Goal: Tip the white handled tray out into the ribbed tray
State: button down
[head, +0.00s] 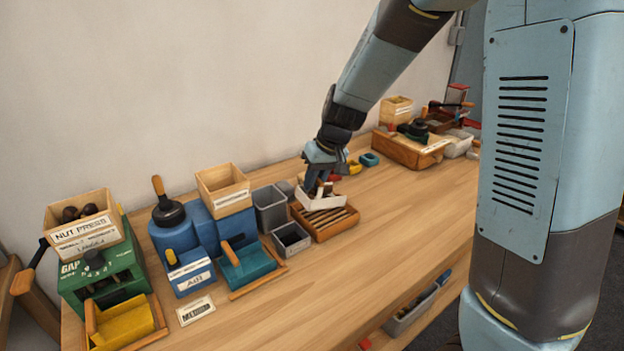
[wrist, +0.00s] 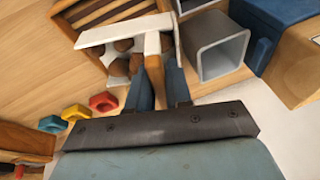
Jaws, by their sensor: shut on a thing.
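The white handled tray (head: 322,203) is held up at the back edge of the ribbed tray. In the wrist view the white tray (wrist: 97,38) has several brown chestnuts (wrist: 122,62) in it and a pale wooden handle (wrist: 153,55). The ribbed tray (head: 347,221) is wooden with dark slots, just below and in front of the white tray. Its slats (wrist: 98,12) look empty where they show; part is hidden behind the white tray.
Grey square bins (head: 270,208) and (head: 291,239) stand close on the left. Small red, yellow and blue pieces (head: 369,159) lie behind on the right. Blue and green machines with wooden boxes (head: 223,185) fill the left. The front right tabletop is clear.

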jog(key=shift+w+d+f+y, duration=0.1)
jog(key=shift+w+d+y, duration=0.1)
jog(key=shift+d+y, duration=0.3)
jog(key=shift+w+d+r+m+g+y, duration=0.35)
jog(key=shift+d+r+g+y, duration=0.3)
jog(key=shift+y, duration=0.25)
jog(key=shift+w+d+r+m+g+y, duration=0.15)
jog(key=shift+w+d+g+y, duration=0.1)
jog(key=shift+d+y, duration=0.35)
jog(key=shift+w+d+r+g+y, duration=0.15)
jog(key=shift+w+d+g+y, duration=0.15)
jog(key=shift+d+y, duration=0.3)
jog(key=shift+w+d+r+m+g+y, duration=0.15)
jog(key=shift+w+d+g+y, duration=0.1)
jog(key=shift+d+y, duration=0.35)
jog(key=shift+a, duration=0.15)
jog(key=shift+s+a+t+h, duration=0.45)
jog(key=shift+s+a+h, duration=0.15)
jog(key=shift+a+h, duration=0.25)
jog(key=a+h, duration=0.1)
jog(key=s+a+f+t+h, duration=0.1)
jog(key=a+f+n+h, duration=0.1)
jog(key=h, duration=0.1)
jog(key=shift+s+a+t, duration=0.2)
jog(key=shift+s+t, duration=0.15)
jog(key=shift+t, duration=0.05)
jog(key=shift+s+a+r+t+h, duration=0.25)
jog(key=shift+a+t+h, duration=0.2)
jog(key=shift+h, duration=0.4)
jog(key=shift+a, duration=0.1)
